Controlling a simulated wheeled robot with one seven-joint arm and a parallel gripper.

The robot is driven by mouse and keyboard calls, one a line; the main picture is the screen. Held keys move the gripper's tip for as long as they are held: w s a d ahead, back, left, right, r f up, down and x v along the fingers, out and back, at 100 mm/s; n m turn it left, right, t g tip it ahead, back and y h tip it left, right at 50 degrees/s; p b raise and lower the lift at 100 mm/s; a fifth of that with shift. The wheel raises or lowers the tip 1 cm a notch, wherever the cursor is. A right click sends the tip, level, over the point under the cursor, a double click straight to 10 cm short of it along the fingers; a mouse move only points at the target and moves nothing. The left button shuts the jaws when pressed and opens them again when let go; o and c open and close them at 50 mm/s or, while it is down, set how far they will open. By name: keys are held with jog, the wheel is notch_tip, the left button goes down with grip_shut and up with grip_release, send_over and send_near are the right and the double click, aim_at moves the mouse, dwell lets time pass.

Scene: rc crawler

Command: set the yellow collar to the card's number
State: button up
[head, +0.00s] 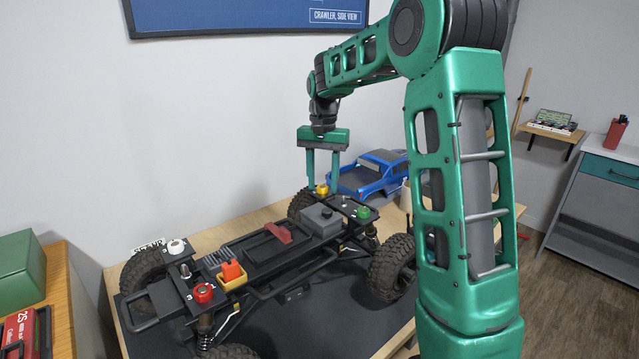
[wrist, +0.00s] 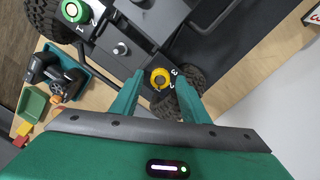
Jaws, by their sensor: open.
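The yellow collar (head: 322,189) is at the far end of the crawler chassis (head: 330,252). It also shows in the wrist view (wrist: 160,78), with a dark centre and small white numerals beside it; 3 and 2 look readable. My gripper (head: 322,184) points down over it with the jaws open. In the wrist view my fingers (wrist: 160,82) lie on either side of the collar; I cannot tell whether they touch it. A white card-like piece (wrist: 314,14) is cut off at the upper right of the wrist view, and I cannot read a number on it.
A green collar (head: 364,212), a red collar (head: 203,292) and a white collar (head: 177,246) sit at other chassis corners. A blue truck body (head: 375,176) stands behind. Tyres (head: 392,265) flank the chassis. A teal tray (wrist: 78,82) of parts lies left in the wrist view.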

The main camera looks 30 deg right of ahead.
notch_tip(320, 180, up, 11)
jog(key=shift+w+f, duration=0.15)
jog(key=shift+w, duration=0.1)
dwell(0.6)
jog(key=s+d+f+n, duration=0.1)
jog(key=s+d+f, duration=0.15)
jog(key=s, duration=0.95)
jog(key=s+d+f+n, duration=0.1)
jog(key=s+f, duration=0.2)
jog(key=s, duration=0.8)
jog(key=s+a+f, duration=0.1)
jog(key=s+f, duration=0.3)
jog(key=s, duration=0.4)
jog(key=s+a+f+n, duration=0.1)
jog(key=s+a+f, duration=0.1)
jog(key=s+f, duration=0.3)
jog(key=s, duration=0.3)
jog(key=shift+s, duration=0.15)
jog(key=shift+f, duration=0.1)
